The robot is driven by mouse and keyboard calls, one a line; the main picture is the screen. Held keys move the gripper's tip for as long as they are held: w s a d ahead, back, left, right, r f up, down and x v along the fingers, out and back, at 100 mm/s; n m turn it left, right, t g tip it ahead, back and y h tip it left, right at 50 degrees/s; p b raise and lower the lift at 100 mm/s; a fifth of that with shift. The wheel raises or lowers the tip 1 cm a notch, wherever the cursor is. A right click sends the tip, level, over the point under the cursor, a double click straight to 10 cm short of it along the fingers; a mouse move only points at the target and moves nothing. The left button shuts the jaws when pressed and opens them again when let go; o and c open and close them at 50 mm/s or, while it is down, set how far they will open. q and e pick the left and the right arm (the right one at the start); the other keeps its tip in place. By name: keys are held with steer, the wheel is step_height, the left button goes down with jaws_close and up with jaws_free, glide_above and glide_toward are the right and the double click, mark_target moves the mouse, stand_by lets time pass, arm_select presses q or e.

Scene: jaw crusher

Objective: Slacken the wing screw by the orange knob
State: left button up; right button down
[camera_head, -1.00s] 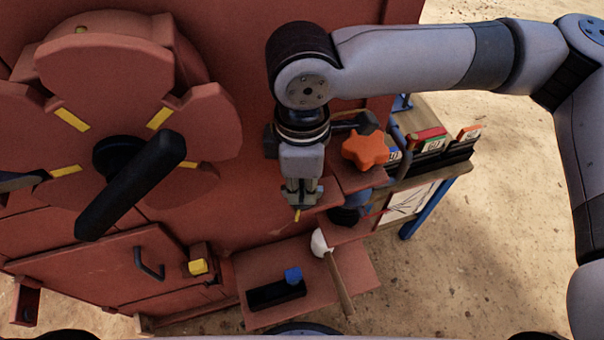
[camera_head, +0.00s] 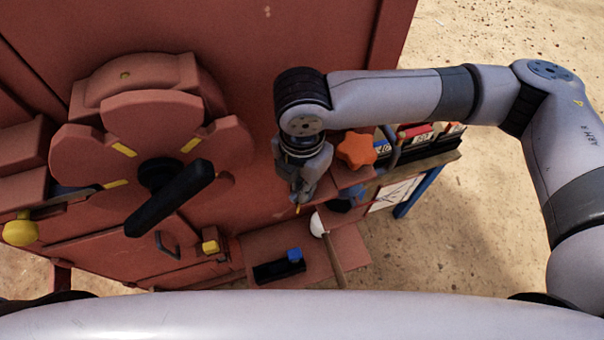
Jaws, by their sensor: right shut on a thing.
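The orange knob (camera_head: 357,149) is a star-shaped knob on the red crusher, just right of my right wrist. My right gripper (camera_head: 299,198) points down left of the knob and is apart from it. Its jaws are shut on what looks like the wing screw, with only a small yellow tip (camera_head: 298,208) showing at the fingertips. The rest of the screw is hidden by the fingers. My left gripper is out of view.
The crusher's red flywheel (camera_head: 125,110) with a black handle (camera_head: 170,200) stands at left. A rack of boxes (camera_head: 415,135) stands behind right.

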steer(key=shift+r+n+p, duration=0.1)
steer(key=shift+n+p, duration=0.75)
steer(key=shift+n, duration=1.05)
steer(key=c, duration=1.7)
jaws_free()
step_height(320, 180, up, 12)
steer(key=shift+f, duration=0.1)
